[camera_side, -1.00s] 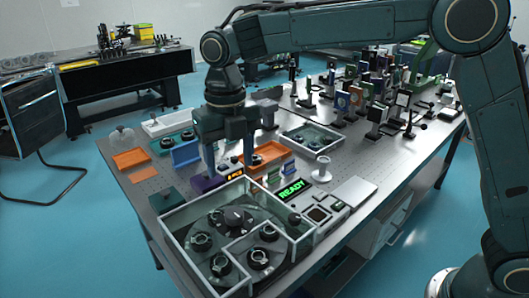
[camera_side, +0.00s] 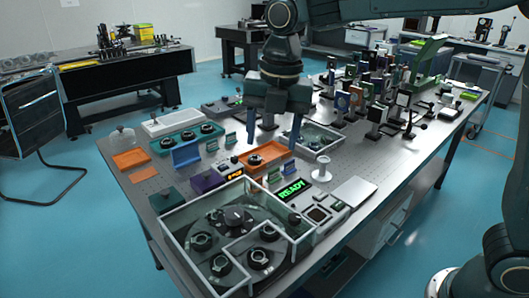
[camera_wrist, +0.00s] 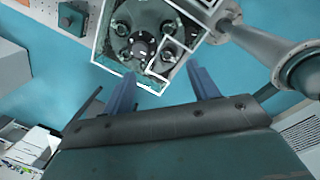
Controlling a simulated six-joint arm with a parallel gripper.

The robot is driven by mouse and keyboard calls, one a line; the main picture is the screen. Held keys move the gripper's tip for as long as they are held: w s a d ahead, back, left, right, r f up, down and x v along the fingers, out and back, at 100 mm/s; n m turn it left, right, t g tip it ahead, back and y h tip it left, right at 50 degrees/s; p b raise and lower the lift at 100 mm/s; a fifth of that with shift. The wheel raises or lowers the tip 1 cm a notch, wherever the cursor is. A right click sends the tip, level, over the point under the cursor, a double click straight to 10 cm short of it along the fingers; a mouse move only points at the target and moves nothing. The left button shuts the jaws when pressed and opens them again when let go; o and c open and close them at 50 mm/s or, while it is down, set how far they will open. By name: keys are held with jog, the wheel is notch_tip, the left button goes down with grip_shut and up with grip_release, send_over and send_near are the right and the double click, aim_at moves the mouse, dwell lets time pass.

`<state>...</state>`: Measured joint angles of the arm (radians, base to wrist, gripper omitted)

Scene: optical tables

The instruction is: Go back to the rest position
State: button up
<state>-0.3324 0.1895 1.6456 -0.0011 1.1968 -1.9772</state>
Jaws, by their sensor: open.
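My gripper (camera_side: 272,138) is above the optical table (camera_side: 352,158) in the side view, pointing down. Its two fingers are apart with nothing between them. It hangs over the area of the orange tray (camera_side: 283,153), which holds a dark round part (camera_side: 255,160). In the wrist view the two blue-grey fingers of my gripper (camera_wrist: 163,90) are spread, and no object is between them.
A clear-walled box (camera_side: 168,228) with a dark round carousel (camera_side: 218,222) stands at the table's front. A lit READY display (camera_side: 292,190) is beside it. Several upright optical mounts (camera_side: 342,103) crowd the back right. A white pedestal (camera_side: 322,172) stands near the middle.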

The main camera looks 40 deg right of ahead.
jog(key=s+d+r+m+t, duration=0.2)
jog(key=s+d+r+m, duration=0.1)
jog(key=s+d+m, duration=0.8)
jog(key=s+d+f+m+t, duration=0.1)
jog(key=s+f+m, duration=0.1)
jog(key=s+m, duration=0.4)
jog(key=s+d+f+m+t, duration=0.1)
jog(key=s+d+f+m, duration=0.1)
jog(key=s+m, duration=0.3)
jog(key=shift+s+f+m, duration=0.4)
jog(key=shift+m, duration=1.8)
